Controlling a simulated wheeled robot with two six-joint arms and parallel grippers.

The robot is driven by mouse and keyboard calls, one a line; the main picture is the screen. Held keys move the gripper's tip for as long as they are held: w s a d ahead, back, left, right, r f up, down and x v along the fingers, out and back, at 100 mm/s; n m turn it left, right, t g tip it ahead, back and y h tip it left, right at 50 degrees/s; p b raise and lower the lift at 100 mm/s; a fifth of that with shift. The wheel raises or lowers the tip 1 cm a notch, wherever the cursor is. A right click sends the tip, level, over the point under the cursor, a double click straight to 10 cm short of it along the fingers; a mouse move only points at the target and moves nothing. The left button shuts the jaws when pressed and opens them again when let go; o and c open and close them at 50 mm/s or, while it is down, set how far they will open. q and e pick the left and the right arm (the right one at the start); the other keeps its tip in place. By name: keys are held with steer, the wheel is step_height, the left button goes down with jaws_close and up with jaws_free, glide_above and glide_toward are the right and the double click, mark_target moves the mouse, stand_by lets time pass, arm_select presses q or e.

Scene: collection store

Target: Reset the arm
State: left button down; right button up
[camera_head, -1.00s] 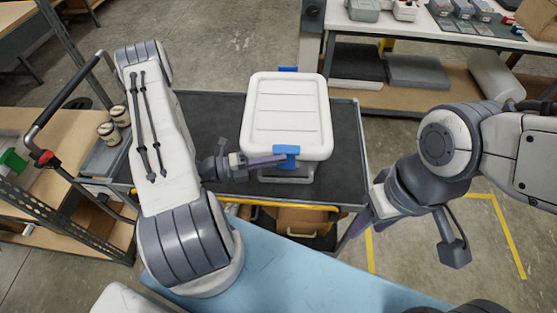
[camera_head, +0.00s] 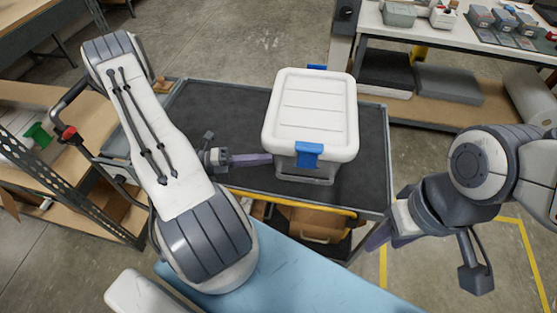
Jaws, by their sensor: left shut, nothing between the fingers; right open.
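My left gripper (camera_head: 252,160) is shut and empty over the dark cart top, its purple fingers pointing right. Its tips end just left of the white-lidded storage box (camera_head: 312,113); I cannot tell if they touch it. The box sits on the cart, its lid on, with a blue latch (camera_head: 309,154) on the near side and another at the far side. My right gripper (camera_head: 376,237) is at the cart's right front corner, its purple fingers pointing down-left, partly hidden by its own wrist.
The dark cart top (camera_head: 215,115) is bare left of the box. Shelving (camera_head: 55,165) stands at the left. A table (camera_head: 465,45) with several cases is at the back right. A cardboard box (camera_head: 315,223) sits on the cart's lower level. Open floor lies behind the cart.

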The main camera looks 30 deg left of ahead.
arm_select(q)
steer(key=shift+s+a, duration=0.3)
steer(key=shift+a, duration=0.15)
steer(key=s+d+r+n+g+y, duration=0.3)
steer(key=d+r+n+y, duration=0.1)
steer(key=d+n, duration=0.3)
steer(key=s+d+r+n+g+y, duration=0.4)
steer(key=d+n+y, duration=0.1)
steer(key=d+n, duration=0.2)
steer(key=s+d+r+n+g+y+b, duration=0.1)
steer(key=s+d+r+n+g+y, duration=0.2)
steer(key=d+n, duration=0.5)
steer(key=shift+s+d+r+y, duration=0.35)
steer(key=shift+d+r+y, duration=0.3)
steer(key=shift+y, duration=0.35)
